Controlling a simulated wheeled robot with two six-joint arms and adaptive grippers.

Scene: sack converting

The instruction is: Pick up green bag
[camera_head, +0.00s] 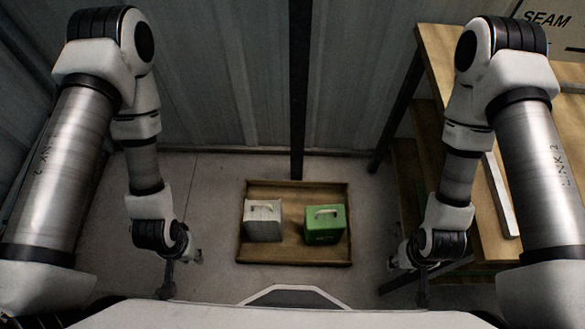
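The green bag (324,226) has a pale handle on top and stands upright in the right half of a shallow brown tray (292,256) on the floor. My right gripper (408,274) hangs to the right of the tray, apart from the bag. My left gripper (182,274) hangs to the left of the tray, also apart from it. Both grippers are small and dark here, and their finger openings are not clear. I see nothing held in either one.
A white bag (263,221) with a handle stands in the tray left of the green one, with a gap between them. A wooden table (440,60) with lower shelves stands at the right. A dark post (298,100) and metal wall panels (215,70) are behind the tray.

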